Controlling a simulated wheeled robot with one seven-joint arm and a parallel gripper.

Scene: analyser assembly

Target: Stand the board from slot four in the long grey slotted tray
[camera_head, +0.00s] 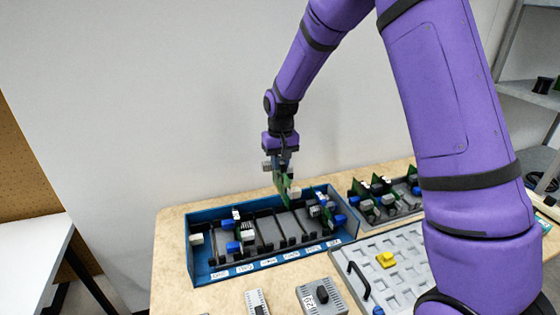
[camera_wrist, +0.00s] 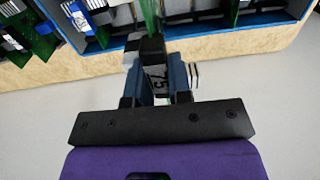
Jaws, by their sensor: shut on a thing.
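My gripper (camera_head: 280,163) points down above the back of the blue slotted crate (camera_head: 192,262), shut on a green board (camera_head: 284,187). The board hangs upright below the fingers; I cannot tell whether its lower edge is clear of the crate. In the wrist view my gripper (camera_wrist: 160,75) holds a part with a printed label, and a green strip of the board (camera_wrist: 150,14) reaches beyond the fingers. The long grey slotted tray (camera_head: 372,222) stands right of the crate, with several green boards upright in it, partly hidden by my arm.
Other boards with blue and white parts stand in the crate, which has several white labels along its front. A grey panel with a yellow piece (camera_head: 387,260) lies in front of the tray.

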